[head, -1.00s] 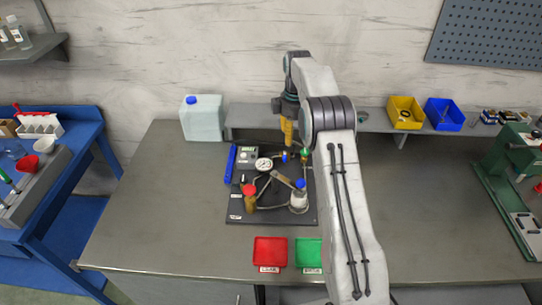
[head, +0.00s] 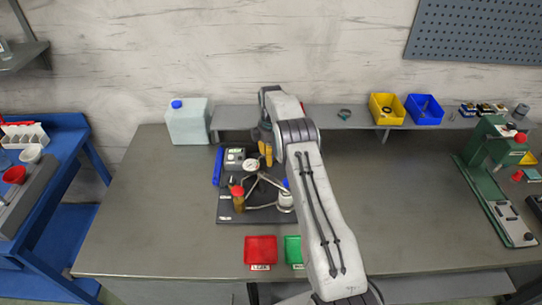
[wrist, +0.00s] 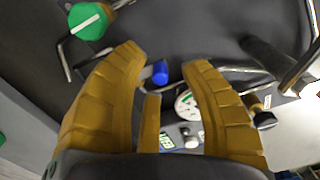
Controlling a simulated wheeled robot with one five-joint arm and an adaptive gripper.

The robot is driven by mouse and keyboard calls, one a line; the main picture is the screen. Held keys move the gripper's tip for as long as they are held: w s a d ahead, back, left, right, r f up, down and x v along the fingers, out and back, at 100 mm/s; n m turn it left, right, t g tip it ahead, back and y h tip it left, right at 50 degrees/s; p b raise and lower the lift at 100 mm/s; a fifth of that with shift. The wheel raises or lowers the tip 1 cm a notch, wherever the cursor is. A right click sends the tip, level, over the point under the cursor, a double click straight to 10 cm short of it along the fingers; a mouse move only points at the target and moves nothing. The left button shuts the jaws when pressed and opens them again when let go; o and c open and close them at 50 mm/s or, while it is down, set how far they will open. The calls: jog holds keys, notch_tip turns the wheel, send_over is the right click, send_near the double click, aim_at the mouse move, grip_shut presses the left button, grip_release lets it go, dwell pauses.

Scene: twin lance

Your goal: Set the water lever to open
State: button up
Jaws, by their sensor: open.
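A small lever with a blue tip (wrist: 160,72) shows in the wrist view between my two fingers; I take it for the water lever, though no label is readable. A grey metal part joins its tip on the left. My gripper (wrist: 168,75) is open, with its yellow fingers on either side of the blue tip and no clear contact. In the head view my gripper (head: 266,152) points down over the back right of the dark rig board (head: 228,210).
A green round knob with a white stripe (wrist: 88,22) lies beyond my left finger. A gauge (wrist: 188,105) and metal tubes are close by. A red tray (head: 261,250) and a green tray (head: 293,250) stand in front of the board.

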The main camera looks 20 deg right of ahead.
jog(key=shift+f, duration=0.55)
jog(key=shift+o, duration=0.4)
grip_shut()
